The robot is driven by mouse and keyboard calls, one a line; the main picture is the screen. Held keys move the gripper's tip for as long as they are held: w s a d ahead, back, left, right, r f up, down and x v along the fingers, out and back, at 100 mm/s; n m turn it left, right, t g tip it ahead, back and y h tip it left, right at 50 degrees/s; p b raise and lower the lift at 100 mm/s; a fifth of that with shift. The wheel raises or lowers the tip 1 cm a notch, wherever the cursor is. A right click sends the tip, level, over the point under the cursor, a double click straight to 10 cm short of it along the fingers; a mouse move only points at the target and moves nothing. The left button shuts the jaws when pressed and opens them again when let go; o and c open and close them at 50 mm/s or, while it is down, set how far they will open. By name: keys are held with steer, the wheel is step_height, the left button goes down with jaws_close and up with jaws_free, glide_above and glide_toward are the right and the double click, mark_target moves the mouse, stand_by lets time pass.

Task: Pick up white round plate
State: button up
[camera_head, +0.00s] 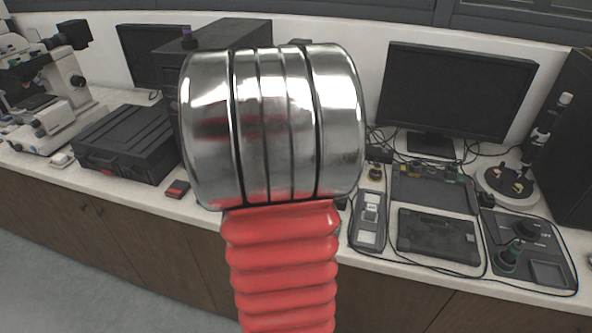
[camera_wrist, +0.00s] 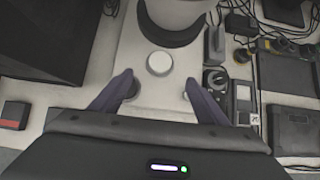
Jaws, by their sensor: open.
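A small white round plate (camera_wrist: 159,63) lies on the pale flat base (camera_wrist: 150,35) of a machine in the wrist view, just in front of a dark ring-shaped part. My gripper (camera_wrist: 160,79) is open and empty, with one dark finger on each side of the plate's line. The plate shows just beyond the fingertips, roughly centred between them; their height above it is hard to tell. In the head view my arm covers the middle of the bench, and neither the plate nor my fingers show.
The machine's upright body (camera_wrist: 180,12) stands just beyond the plate. A black case (camera_head: 125,142) and small red box (camera_head: 178,189) lie left on the bench. A monitor (camera_head: 455,92), meters and cables crowd the right.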

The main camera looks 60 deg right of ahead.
steer(key=shift+x, duration=4.05)
steer(key=shift+f, duration=0.15)
steer(key=x, duration=0.3)
steer(key=shift+s+a+f, duration=0.1)
steer(key=shift+f, duration=0.2)
steer(key=shift+x, duration=0.8)
steer(key=shift+c, duration=0.4)
steer(key=c, duration=1)
